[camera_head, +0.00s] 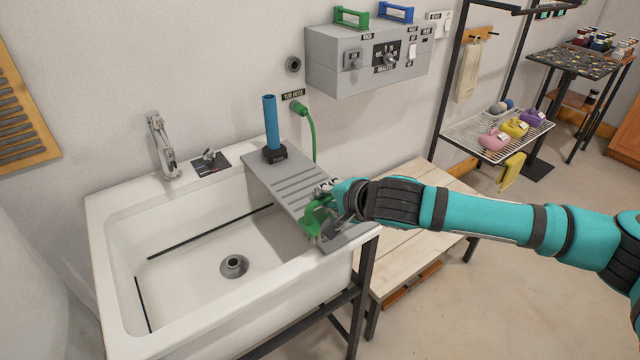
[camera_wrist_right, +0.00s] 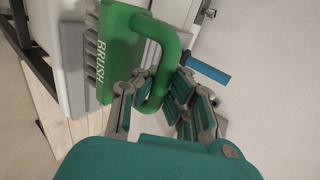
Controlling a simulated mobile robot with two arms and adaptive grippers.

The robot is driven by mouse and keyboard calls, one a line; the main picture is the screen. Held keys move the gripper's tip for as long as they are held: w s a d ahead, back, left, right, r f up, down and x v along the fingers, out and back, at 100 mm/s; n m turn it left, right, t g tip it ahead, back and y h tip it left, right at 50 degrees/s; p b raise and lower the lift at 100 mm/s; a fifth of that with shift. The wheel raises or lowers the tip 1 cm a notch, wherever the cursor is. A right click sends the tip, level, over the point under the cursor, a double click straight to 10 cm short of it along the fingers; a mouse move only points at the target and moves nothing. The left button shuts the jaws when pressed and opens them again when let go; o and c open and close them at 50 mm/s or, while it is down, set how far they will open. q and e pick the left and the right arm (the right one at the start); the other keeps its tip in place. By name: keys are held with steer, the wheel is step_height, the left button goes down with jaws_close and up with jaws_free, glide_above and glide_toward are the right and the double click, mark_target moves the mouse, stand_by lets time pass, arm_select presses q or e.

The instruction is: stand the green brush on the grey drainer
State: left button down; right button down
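The green brush (camera_head: 315,217) is at the front part of the grey drainer (camera_head: 283,187), on the sink's right side. In the right wrist view the brush (camera_wrist_right: 118,50) shows its "BRUSH" label, its bristles to the left and its loop handle toward my fingers. My right gripper (camera_head: 333,197) has its fingers on both sides of that handle, seemingly closed on it; the fingers (camera_wrist_right: 160,88) show best in the wrist view. I cannot tell whether the brush touches the drainer. My left gripper is not in view.
A blue cylinder (camera_head: 271,122) on a dark base stands at the drainer's back end. The white sink (camera_head: 115,215) is empty, with a tap (camera_head: 162,145) behind. A wooden bench (camera_head: 405,235) is to the right. A grey control box (camera_head: 365,58) and green hose (camera_head: 311,130) are on the wall.

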steer(key=w+f+p, duration=0.1)
steer(key=w, duration=0.2)
steer(key=w+a+f+p, duration=0.1)
steer(key=w, duration=0.2)
steer(key=w+f+p, duration=0.1)
steer(key=w+p, duration=0.1)
steer(key=w, duration=0.1)
steer(key=shift+w+a+f, duration=0.1)
steer(key=shift+a+f, duration=0.3)
steer(key=shift+f, duration=0.35)
steer(key=shift+f, duration=0.1)
steer(key=c, duration=1.5)
jaws_free()
